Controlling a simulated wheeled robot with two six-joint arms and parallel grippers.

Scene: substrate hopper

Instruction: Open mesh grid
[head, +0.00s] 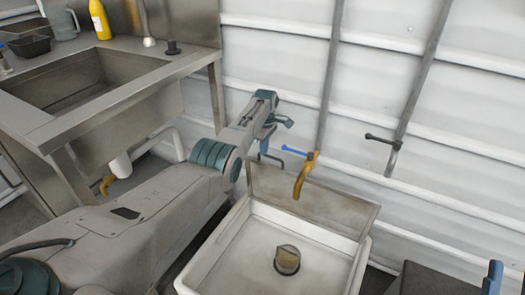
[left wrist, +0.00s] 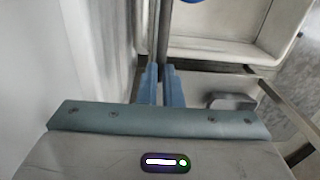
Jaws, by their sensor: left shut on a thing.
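My left gripper (head: 264,146) points down at the back left corner of a white basin (head: 232,243), beside its raised back panel (head: 312,202). In the left wrist view, its two blue fingers (left wrist: 162,86) are close together on a thin grey bar, which looks like the edge of the mesh grid (left wrist: 165,32). The mesh itself cannot be made out, and the gripped spot is mostly hidden. The basin's white inside also shows in the left wrist view (left wrist: 222,52). A round drain piece (head: 288,259) is on the basin floor.
A yellow tap (head: 304,176) with a blue lever hangs over the basin, right of my gripper. A dark tap (head: 388,152) is on the ribbed white wall. A steel sink counter (head: 105,95) with a yellow bottle (head: 100,19) stands at the left.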

